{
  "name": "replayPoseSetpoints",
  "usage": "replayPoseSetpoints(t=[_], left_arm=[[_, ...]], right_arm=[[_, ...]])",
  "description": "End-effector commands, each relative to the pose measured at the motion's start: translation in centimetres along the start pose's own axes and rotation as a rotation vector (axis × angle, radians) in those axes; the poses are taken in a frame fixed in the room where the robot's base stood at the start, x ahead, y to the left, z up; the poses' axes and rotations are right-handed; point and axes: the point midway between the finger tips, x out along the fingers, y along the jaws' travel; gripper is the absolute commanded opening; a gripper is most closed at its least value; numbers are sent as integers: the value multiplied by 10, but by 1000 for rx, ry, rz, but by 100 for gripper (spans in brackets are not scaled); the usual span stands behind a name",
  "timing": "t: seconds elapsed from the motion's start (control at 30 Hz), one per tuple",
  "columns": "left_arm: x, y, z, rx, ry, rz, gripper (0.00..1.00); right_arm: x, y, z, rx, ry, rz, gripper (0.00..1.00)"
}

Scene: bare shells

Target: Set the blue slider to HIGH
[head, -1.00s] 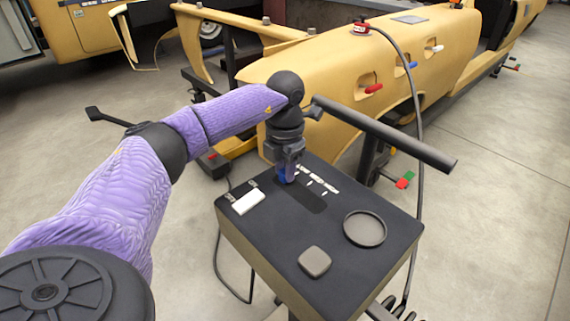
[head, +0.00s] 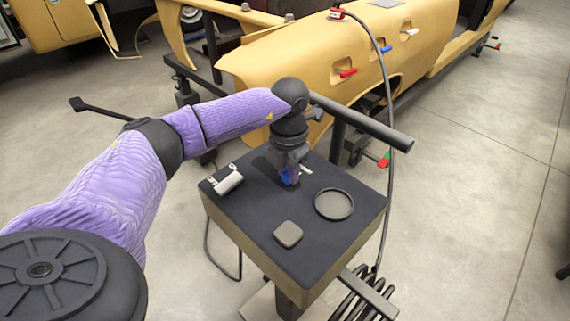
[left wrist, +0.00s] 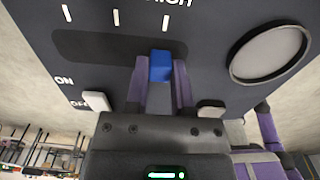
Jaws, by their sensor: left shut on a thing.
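The blue slider (left wrist: 161,66) sits near the right end of its dark slot (left wrist: 90,46) in the left wrist view, under the third white tick. White lettering above that tick is cut off by the frame edge and seems to end in "HIGH". My left gripper (left wrist: 160,84) is shut on the slider, a finger on each side. In the head view the slider (head: 287,175) is mostly hidden by my left gripper (head: 287,170), which points down at the black-topped control box (head: 254,220). My right gripper is not in view.
The box top also bears a white switch (head: 228,180) marked ON and OFF, a round shallow dish (head: 334,204) and a rounded square pad (head: 288,234). A yellow car shell (head: 290,70) stands behind. A cable (head: 389,130) hangs at right. Concrete floor lies open at right.

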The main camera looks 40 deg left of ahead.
Motion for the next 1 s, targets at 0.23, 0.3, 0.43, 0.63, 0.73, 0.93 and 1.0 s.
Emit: replayPoseSetpoints(t=[0.23,0.3,0.43,0.63,0.73,0.93,1.0], left_arm=[[1,-3,1,6,-1,-8,55],[1,-3,0,6,0,-8,65],[1,-2,0,5,0,-6,65],[-11,-2,1,4,-2,-5,65],[-37,-2,1,5,-5,-5,65],[-84,-2,1,6,-5,-6,65],[-93,-2,1,6,-2,-7,65]], right_arm=[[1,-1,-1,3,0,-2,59],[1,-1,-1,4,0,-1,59],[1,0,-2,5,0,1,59],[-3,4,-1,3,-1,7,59],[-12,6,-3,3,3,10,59],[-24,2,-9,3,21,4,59],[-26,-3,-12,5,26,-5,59]])
